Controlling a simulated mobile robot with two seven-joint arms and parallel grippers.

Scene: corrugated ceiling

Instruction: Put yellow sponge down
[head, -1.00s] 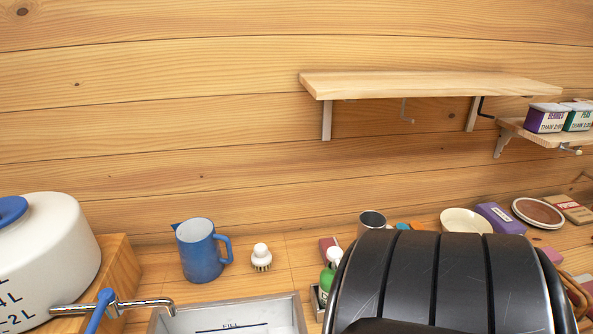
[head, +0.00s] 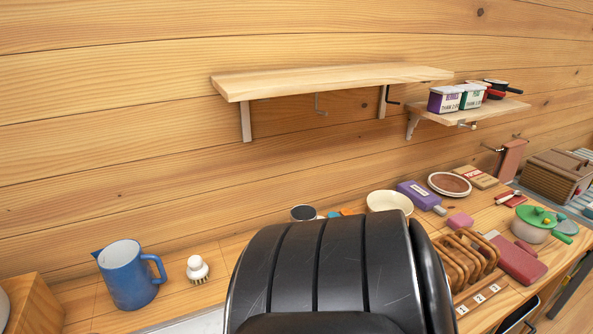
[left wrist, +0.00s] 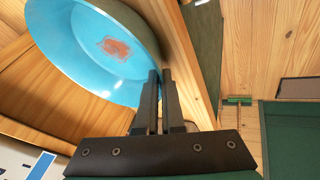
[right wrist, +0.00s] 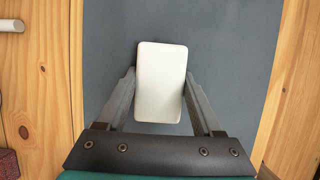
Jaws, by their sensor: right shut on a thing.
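In the right wrist view a pale, off-white rounded block (right wrist: 160,82) sits between the fingers of my right gripper (right wrist: 160,98), which is shut on it. It matches a sponge in shape, but looks nearly white rather than yellow. Behind it is a plain grey surface; I cannot tell whether the block touches it. Neither gripper shows in the head view.
A large black ribbed shape hides the counter's front middle in the head view. The counter holds a blue jug (head: 132,275), a white brush (head: 198,269), a cream bowl (head: 390,203), a wooden rack (head: 465,258) and a green-lidded pot (head: 538,224). A bare shelf (head: 335,80) hangs above.

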